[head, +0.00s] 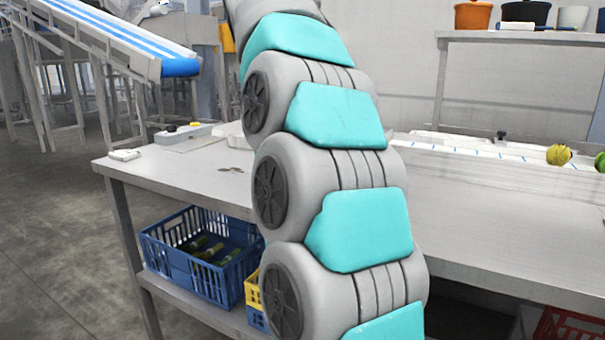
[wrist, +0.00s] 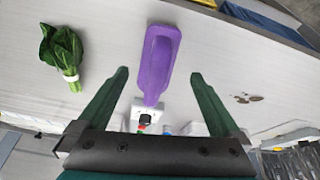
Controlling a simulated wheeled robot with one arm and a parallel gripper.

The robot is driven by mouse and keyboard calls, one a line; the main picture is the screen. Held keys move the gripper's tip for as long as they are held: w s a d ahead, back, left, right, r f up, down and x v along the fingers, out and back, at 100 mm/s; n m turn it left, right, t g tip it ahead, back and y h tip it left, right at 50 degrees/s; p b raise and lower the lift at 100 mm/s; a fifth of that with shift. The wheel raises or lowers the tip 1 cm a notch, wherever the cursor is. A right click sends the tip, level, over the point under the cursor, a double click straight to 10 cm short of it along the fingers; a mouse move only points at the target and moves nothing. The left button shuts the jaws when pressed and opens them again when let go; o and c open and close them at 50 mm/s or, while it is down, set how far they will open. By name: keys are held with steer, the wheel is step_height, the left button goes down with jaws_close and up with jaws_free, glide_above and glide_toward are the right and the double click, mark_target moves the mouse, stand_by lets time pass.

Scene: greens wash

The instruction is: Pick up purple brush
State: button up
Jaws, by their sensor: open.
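The purple brush (wrist: 160,62) lies on the pale table top in the wrist view, upper middle, with its long side running away from my gripper. My gripper (wrist: 159,75) is open, with its two dark green fingers apart. In the picture the near end of the brush shows between the fingers; whether they are level with it in height I cannot tell. Nothing is held. In the head view my arm blocks the middle of the table, and neither the brush nor my gripper shows there.
A bunch of greens (wrist: 63,54) lies left of the brush. Small brown bits (wrist: 246,99) lie to its right. A control box with a red button (wrist: 145,119) is near the brush's lower end. A blue crate (head: 203,256) sits on the lower shelf; a conveyor (head: 125,35) stands at back left.

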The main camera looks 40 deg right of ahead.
steer(key=shift+w+d+r+m, duration=0.3)
steer(key=shift+d+r, duration=0.15)
steer(key=shift+d, duration=0.2)
steer(key=shift+w+d+r+m, duration=0.15)
steer(key=shift+d+r+m, duration=0.2)
steer(key=shift+d, duration=0.25)
steer(key=shift+s+d+f, duration=0.1)
steer(key=shift+f, duration=0.1)
steer(key=shift+f, duration=0.1)
steer(key=shift+x, duration=0.85)
steer(key=shift+w+d+x, duration=0.15)
steer(key=shift+x, duration=1.2)
steer(key=shift+w+d+x, duration=0.1)
steer(key=shift+x, duration=1.2)
steer(key=c, duration=1.4)
